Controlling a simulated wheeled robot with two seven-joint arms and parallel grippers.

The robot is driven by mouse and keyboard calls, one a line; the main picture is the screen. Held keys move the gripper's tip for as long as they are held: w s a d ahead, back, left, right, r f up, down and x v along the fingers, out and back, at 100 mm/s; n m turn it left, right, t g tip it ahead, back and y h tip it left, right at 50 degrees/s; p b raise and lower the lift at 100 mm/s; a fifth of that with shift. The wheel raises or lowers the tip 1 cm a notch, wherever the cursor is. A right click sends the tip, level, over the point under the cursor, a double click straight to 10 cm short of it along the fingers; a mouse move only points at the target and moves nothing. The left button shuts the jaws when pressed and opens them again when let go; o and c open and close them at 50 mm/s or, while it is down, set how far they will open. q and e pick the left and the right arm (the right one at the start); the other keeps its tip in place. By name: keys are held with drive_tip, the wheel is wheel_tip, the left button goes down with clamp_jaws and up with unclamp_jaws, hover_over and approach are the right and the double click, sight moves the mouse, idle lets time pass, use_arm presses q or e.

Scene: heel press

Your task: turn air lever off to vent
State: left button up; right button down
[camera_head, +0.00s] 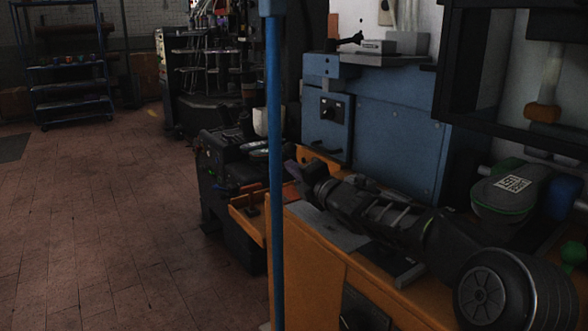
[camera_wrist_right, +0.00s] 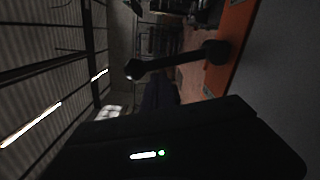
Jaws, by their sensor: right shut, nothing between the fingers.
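The blue machine (camera_head: 395,135) stands behind the orange bench. A small panel on its left part carries a dark round knob (camera_head: 328,108) with a dark handle-like shape (camera_head: 323,143) below it. I cannot tell which part is the air lever or how it is set. My right gripper (camera_head: 292,168) is shut and empty, pointing left low in front of the machine, close to the blue post. In the right wrist view a dark bar with rounded ends (camera_wrist_right: 178,62) shows; I cannot tell if it is a lever. My left gripper is not in view.
A blue upright post (camera_head: 276,200) crosses the scene just left of my right gripper. The orange bench (camera_head: 320,270) lies below my right arm. A dark machine (camera_head: 225,180) stands left of the post. The tiled floor (camera_head: 110,220) at left is clear.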

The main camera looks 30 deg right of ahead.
drive_tip(key=shift+r, duration=0.1)
drive_tip(key=shift+d+r+m+p, duration=0.1)
drive_tip(key=shift+d+m+p, duration=0.1)
drive_tip(key=shift+m+p, duration=0.15)
drive_tip(key=shift+d, duration=0.1)
drive_tip(key=d+r+m+p, duration=0.1)
drive_tip(key=p, duration=0.1)
drive_tip(key=shift+w+m+p, duration=0.1)
drive_tip(key=shift+m+p, duration=0.15)
drive_tip(key=shift+p, duration=0.05)
drive_tip(key=d+m+p, duration=0.1)
drive_tip(key=p, duration=0.1)
drive_tip(key=d+m+p, duration=0.3)
drive_tip(key=m+p, duration=0.1)
drive_tip(key=shift+w+d+r, duration=0.1)
drive_tip(key=shift+w+d, duration=0.2)
drive_tip(key=shift+d, duration=0.1)
